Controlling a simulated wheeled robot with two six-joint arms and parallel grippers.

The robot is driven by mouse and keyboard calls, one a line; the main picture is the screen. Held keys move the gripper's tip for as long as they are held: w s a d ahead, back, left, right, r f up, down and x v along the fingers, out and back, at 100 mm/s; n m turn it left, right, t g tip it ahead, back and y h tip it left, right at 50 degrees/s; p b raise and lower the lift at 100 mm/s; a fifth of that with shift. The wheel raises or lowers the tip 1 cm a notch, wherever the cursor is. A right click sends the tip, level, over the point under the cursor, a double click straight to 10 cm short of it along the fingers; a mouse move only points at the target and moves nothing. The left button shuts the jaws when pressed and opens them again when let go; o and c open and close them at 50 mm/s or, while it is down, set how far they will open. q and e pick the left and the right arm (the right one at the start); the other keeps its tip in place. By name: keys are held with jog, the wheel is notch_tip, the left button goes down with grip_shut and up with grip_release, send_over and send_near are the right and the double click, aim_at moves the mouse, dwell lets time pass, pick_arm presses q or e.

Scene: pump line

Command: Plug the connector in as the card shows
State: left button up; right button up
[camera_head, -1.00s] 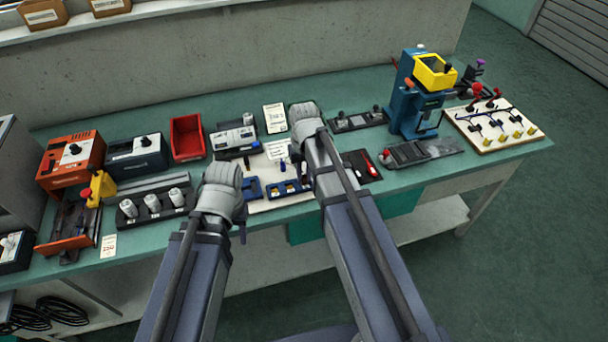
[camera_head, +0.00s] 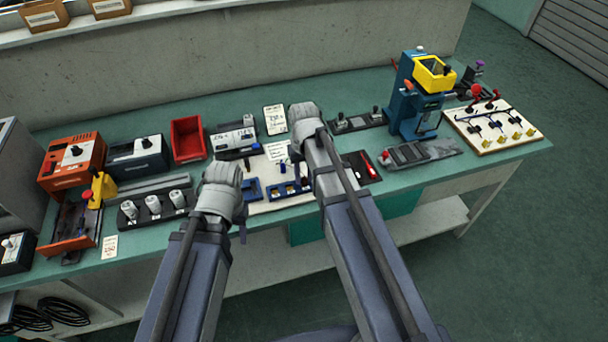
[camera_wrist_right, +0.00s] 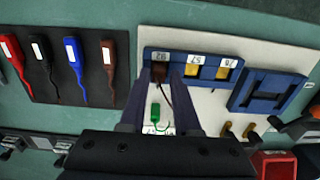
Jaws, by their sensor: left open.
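A white board (camera_head: 262,205) on the bench carries a blue three-bay socket block (camera_wrist_right: 236,65) and a separate blue frame (camera_wrist_right: 268,93). Two bays show yellow inside; a dark brown connector (camera_wrist_right: 160,73) with a cable is at the leftmost bay in the wrist view. My right gripper (camera_wrist_right: 162,80) has a finger on each side of it; whether they grip it, or how deep it sits, I cannot tell. A white card (camera_head: 279,149) lies behind the block; a green plug-shaped figure (camera_wrist_right: 154,116) shows there. My left gripper (camera_head: 243,234) is open and empty at the bench's front edge.
Another card (camera_head: 274,119) stands behind. A rack of white cylinders (camera_head: 152,208) and a red bin (camera_head: 188,138) are left; a blue press (camera_head: 410,95) is right.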

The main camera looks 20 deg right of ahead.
jog(key=shift+r+p, duration=1.8)
jog(key=shift+r, duration=0.1)
jog(key=shift+o, duration=0.3)
jog(key=o, duration=0.5)
jog(key=shift+r+p, duration=1.5)
jog(key=shift+r, duration=0.05)
